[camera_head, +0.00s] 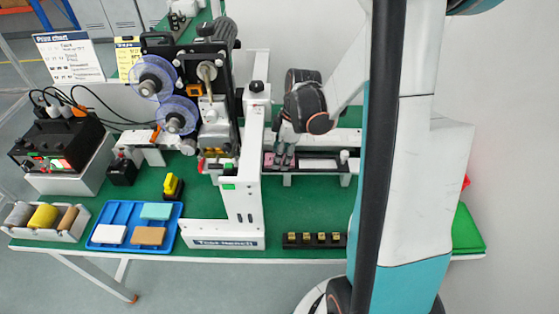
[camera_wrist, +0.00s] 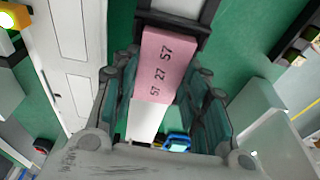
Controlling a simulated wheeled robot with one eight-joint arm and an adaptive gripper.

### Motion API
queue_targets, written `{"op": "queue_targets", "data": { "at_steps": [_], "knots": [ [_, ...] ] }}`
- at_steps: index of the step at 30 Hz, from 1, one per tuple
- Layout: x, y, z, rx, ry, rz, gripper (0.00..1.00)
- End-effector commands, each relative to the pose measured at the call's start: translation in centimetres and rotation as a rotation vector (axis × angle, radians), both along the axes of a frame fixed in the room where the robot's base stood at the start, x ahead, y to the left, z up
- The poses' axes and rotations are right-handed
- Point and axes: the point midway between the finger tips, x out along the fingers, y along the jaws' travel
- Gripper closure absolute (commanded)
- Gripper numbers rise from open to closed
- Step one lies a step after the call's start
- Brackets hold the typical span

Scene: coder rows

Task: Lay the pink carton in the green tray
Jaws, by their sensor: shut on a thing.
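The pink carton (camera_wrist: 160,62) lies between my gripper's fingers in the wrist view, with dark printed numbers on its top face. My gripper (camera_head: 281,156) is shut on it at the white rail of the machine in the head view. Only a small pink part of the carton (camera_head: 269,159) shows there, beside the fingers. I cannot tell whether the carton still rests on the rail. The green tray (camera_head: 468,232) is at the far right of the head view, partly hidden behind my arm.
The machine's white frame (camera_head: 245,200) stands just left of my gripper. A blue tray (camera_head: 162,237) holds white, teal and brown blocks. A black strip with several yellow pieces (camera_head: 313,240) lies at the front edge. A red object (camera_head: 466,182) shows near the green tray.

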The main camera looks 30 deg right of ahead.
Motion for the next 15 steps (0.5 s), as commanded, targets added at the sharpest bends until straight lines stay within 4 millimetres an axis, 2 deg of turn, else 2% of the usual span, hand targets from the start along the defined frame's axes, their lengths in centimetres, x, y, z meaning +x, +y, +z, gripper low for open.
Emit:
{"op": "queue_targets", "data": {
  "at_steps": [15],
  "knots": [
    [0.0,0.0,2.3,0.0,0.0,0.0,0.73]
  ]
}}
